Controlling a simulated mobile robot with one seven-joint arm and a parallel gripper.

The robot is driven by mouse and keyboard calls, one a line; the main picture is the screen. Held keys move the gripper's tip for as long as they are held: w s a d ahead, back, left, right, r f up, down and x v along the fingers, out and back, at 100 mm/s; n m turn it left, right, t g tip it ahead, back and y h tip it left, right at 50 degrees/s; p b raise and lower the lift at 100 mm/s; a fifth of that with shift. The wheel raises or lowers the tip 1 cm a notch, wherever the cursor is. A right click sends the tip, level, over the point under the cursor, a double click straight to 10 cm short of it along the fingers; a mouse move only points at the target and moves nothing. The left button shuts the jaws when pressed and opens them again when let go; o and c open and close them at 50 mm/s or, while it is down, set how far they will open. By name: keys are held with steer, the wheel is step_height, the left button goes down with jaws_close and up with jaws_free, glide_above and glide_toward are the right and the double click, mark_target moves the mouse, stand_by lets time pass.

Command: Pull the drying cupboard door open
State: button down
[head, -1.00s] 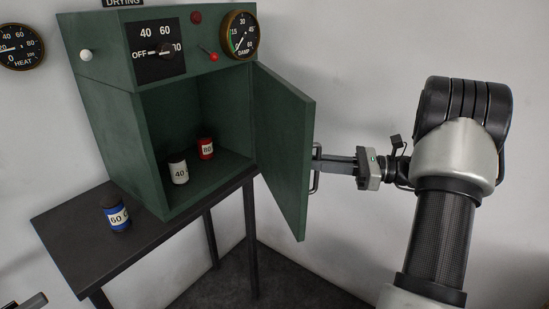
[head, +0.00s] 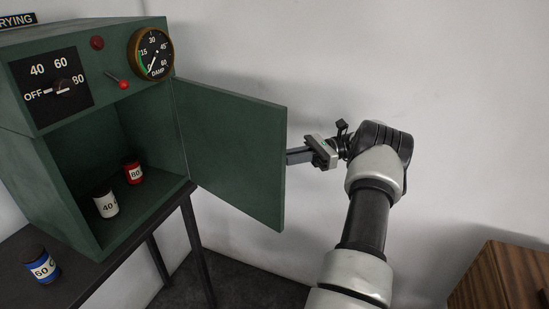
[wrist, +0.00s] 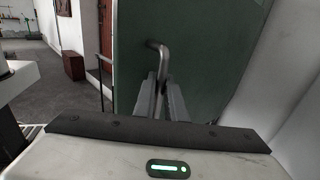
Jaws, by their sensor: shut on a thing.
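The green drying cupboard (head: 30,160) stands at the left of the head view. Its door (head: 235,150) is swung wide open to the right, and the inside shows. My gripper (head: 292,157) is at the door's free edge, with its fingertips partly hidden behind the door in the head view. In the wrist view, my gripper (wrist: 163,100) is shut on the bent metal door handle (wrist: 157,47), which stands out from the green door face (wrist: 210,50).
A white jar (head: 105,203) and a red jar (head: 133,171) stand inside the cupboard. A blue jar (head: 41,266) stands on the dark table (head: 95,275) outside it. A wooden cabinet (head: 500,275) is at the lower right. The pale wall is close behind my gripper.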

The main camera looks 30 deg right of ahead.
steer(key=c, duration=1.8)
jaws_free()
steer(key=shift+s, duration=0.1)
